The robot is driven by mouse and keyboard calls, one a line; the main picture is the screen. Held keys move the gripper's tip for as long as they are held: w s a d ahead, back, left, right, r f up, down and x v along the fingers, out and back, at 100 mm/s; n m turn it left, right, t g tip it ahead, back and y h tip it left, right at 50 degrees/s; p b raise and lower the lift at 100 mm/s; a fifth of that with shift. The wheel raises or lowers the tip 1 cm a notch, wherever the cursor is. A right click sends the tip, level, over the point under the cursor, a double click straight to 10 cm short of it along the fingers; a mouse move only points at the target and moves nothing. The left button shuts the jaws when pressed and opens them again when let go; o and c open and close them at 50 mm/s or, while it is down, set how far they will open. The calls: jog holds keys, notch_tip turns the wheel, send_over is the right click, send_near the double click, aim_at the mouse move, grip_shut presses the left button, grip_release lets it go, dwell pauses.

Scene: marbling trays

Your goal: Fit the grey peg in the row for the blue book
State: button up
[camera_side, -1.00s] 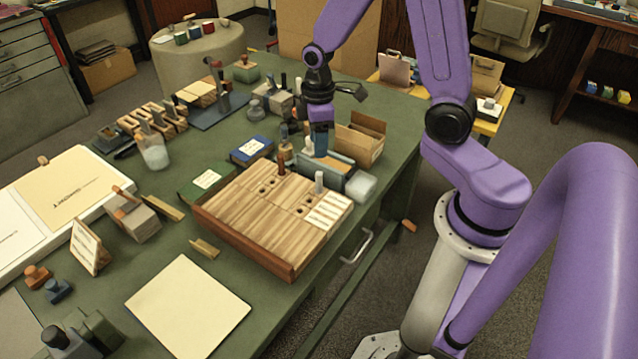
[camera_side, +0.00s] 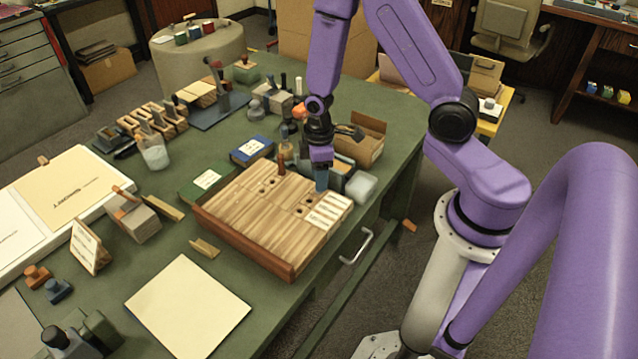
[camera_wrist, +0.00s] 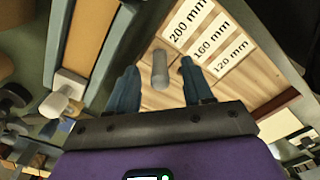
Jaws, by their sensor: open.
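The grey peg (camera_wrist: 159,68) stands upright in the wooden board (camera_wrist: 158,101) beside the white size labels, between my gripper's open fingers (camera_wrist: 160,78) in the wrist view. The fingers are on both sides of it; contact is not visible. In the side view my gripper (camera_side: 321,180) is low over the board's back right part (camera_side: 245,215) and hides the peg. The blue book (camera_side: 251,149) lies flat on the table behind the board. A brown peg (camera_side: 281,163) stands at the board's back edge, and dark holes (camera_side: 270,180) show near it.
The labels (camera_wrist: 188,18) read 200, 160 and 120 mm. A green book (camera_side: 205,181) lies left of the board. An open cardboard box (camera_side: 360,140) and a translucent tub (camera_side: 361,187) stand close to my gripper. Small bottles stand behind the board.

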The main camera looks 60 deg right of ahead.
jog(key=shift+f, duration=0.45)
grip_shut()
jog(key=shift+r, duration=0.2)
jog(key=shift+r, duration=0.5)
jog(key=shift+s+a+r, duration=0.6)
jog(key=shift+s+r, duration=5.2)
jog(key=shift+s, duration=1.05)
jog(key=w+a+f, duration=0.1)
jog(key=w+a, duration=0.2)
jog(key=w, duration=0.4)
jog(key=w+a+f, duration=0.2)
jog(key=w+a, duration=0.2)
jog(key=w, duration=0.2)
jog(key=shift+w, duration=0.35)
